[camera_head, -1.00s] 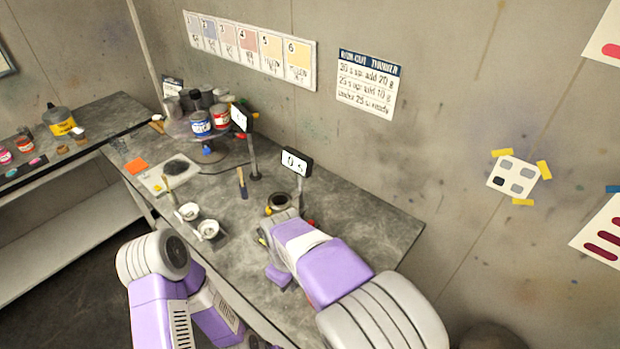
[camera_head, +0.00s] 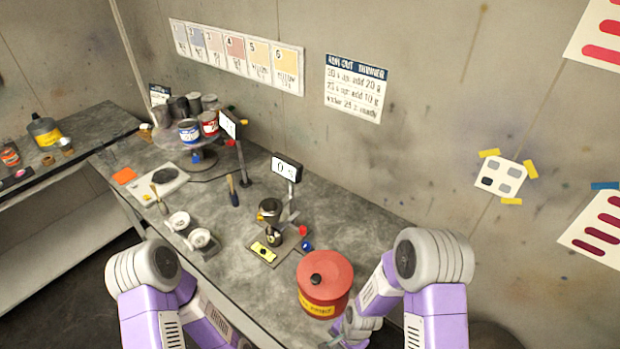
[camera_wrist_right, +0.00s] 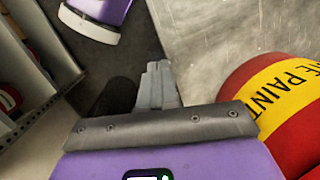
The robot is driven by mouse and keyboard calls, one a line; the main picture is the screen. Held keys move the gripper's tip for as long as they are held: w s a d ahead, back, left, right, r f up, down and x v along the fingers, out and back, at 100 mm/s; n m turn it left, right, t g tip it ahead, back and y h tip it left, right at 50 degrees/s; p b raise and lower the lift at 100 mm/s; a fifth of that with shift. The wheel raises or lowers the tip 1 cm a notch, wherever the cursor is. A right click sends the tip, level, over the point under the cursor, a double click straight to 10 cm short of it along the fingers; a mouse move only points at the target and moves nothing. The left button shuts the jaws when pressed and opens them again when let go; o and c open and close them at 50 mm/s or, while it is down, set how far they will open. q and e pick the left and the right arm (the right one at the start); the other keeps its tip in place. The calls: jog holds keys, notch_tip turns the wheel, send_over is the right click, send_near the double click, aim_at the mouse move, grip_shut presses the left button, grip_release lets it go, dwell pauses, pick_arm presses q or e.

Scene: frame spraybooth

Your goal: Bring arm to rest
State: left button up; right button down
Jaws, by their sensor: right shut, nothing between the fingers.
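My right arm (camera_head: 436,262) is folded at the lower right in the head view, its forearm running down beside the red canister (camera_head: 325,285). My right gripper (camera_wrist_right: 157,72) shows in the right wrist view, its fingers shut together with nothing between them. The red canister with a yellow label also shows at the right of that view (camera_wrist_right: 293,118), apart from the fingers. My left arm (camera_head: 148,290) is bent at the lower left in the head view. Its gripper is out of sight.
The grey bench (camera_head: 335,218) carries a viscosity cup on a stand (camera_head: 270,212), two small white cups (camera_head: 200,238), a brush (camera_head: 232,190) and a turntable of cans (camera_head: 197,150). A display (camera_head: 286,168) stands behind the cup. The bench's right end is mostly bare.

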jog(key=s+d+f+n+t+y, duration=0.1)
jog(key=s+f+n+y, duration=0.15)
jog(key=s+n, duration=0.45)
notch_tip(320, 180, down, 15)
jog(key=b, duration=1.5)
jog(key=shift+w+d+f+h, duration=0.15)
jog(key=shift+w+h, duration=0.1)
jog(key=shift+h, duration=0.1)
